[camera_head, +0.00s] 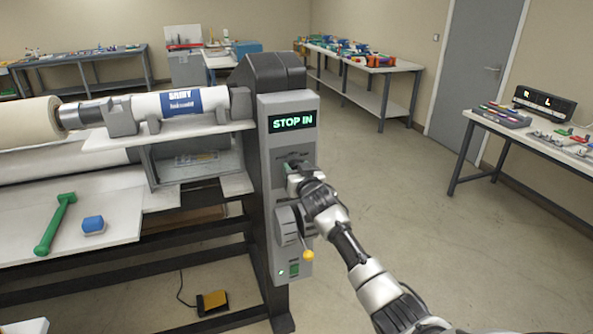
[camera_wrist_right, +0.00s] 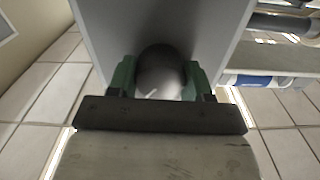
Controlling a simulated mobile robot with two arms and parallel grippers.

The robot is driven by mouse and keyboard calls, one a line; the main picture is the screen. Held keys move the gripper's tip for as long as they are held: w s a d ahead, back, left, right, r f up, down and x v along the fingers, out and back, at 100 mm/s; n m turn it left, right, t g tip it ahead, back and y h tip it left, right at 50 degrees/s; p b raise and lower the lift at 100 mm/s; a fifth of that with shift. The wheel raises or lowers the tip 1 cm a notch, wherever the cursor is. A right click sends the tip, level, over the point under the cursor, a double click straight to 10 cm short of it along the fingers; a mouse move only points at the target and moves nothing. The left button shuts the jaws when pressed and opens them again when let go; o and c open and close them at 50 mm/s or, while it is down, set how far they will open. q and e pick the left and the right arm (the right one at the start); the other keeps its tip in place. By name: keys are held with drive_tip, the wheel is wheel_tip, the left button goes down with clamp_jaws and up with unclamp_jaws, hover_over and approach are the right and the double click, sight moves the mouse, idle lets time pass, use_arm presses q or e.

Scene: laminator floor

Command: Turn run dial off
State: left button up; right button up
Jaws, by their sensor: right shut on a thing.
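The run dial (camera_wrist_right: 160,72) is a dark, rounded knob on the laminator's grey control panel (camera_head: 266,150). In the right wrist view it sits between the green fingers of my right gripper (camera_wrist_right: 162,80), which is shut on it. The gripper hides the dial there, and the dial's markings are mostly covered. My left gripper is not in view.
Below on the panel are a lever with a yellow knob (camera_head: 308,256) and a green switch (camera_head: 294,269). A yellow foot pedal (camera_head: 212,302) is on the floor.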

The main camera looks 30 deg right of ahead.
drive_tip(key=n, duration=0.4)
drive_tip(key=shift+a+n, duration=0.1)
drive_tip(key=shift+n, duration=1.5)
drive_tip(key=shift+f, duration=0.1)
drive_tip(key=o, duration=0.9)
drive_tip(key=shift+o, duration=0.2)
